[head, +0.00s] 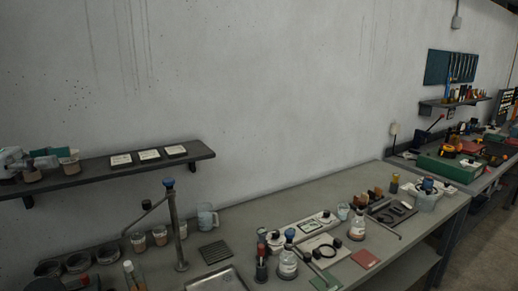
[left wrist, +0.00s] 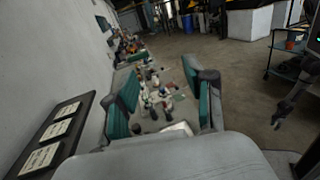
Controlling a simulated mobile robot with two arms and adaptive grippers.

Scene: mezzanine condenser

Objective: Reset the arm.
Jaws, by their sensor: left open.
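My left gripper (head: 56,156), grey with teal pads, is at the far left of the head view, close by the wall shelf (head: 110,172). In the left wrist view its two fingers stand wide apart (left wrist: 163,98), with nothing held between them. The bench shows through the gap, well beyond the fingertips. Much of my left arm is outside the head view. A dark jointed shape (left wrist: 288,104) at the right of the left wrist view may be my right arm; its jaws are too small and dark to read. The head view does not show my right gripper.
The shelf bears several framed cards (head: 149,154) and cups (head: 68,166). Below, the bench (head: 330,188) holds a metal stand (head: 175,225), a tray (head: 215,281), flasks (head: 288,264) and a jug (head: 207,217). A cart (left wrist: 290,50) stands on the open floor.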

